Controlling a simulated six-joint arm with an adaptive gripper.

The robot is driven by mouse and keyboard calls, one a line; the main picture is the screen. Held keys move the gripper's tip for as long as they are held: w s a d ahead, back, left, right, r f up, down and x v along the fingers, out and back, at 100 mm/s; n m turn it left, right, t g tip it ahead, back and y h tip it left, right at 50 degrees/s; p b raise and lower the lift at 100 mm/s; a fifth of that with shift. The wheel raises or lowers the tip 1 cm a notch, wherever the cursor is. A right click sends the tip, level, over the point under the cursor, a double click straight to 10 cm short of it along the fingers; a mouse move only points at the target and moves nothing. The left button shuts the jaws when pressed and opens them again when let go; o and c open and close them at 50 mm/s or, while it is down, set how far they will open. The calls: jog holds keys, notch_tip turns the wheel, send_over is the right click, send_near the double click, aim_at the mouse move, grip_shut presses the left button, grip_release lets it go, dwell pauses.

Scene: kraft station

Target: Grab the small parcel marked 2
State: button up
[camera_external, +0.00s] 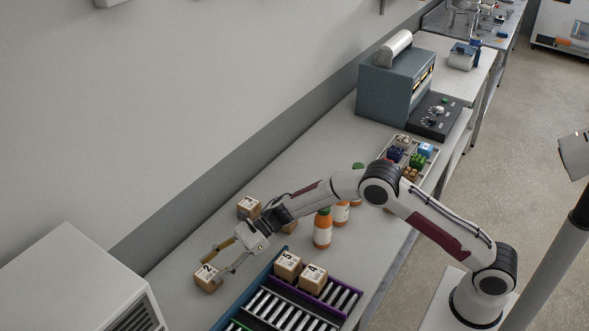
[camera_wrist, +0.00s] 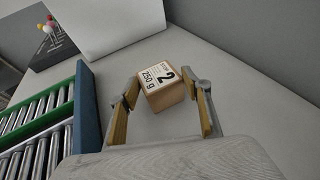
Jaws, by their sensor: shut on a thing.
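The small parcel marked 2 (camera_external: 207,278) is a brown cardboard cube with a white label on top. It is at the left end of the bench in the external view. In the wrist view the parcel (camera_wrist: 161,88) sits between the fingertips, its label reading 2 and 250 g. My gripper (camera_external: 219,268) is shut on it, with a finger on either side; the gripper also shows in the wrist view (camera_wrist: 163,97). The parcel is at or close to the bench top; I cannot tell if it touches.
Roller racks (camera_external: 290,300) bearing parcels 5 (camera_external: 287,265) and 4 (camera_external: 313,277) stand right of my gripper. Parcel 3 (camera_external: 248,207) and orange bottles (camera_external: 322,230) stand behind and right. A large white box (camera_wrist: 105,22) is beyond the parcel. Bare bench surrounds the parcel.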

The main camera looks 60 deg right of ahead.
jog(key=shift+r, duration=0.15)
notch_tip(320, 180, up, 10)
dwell(0.6)
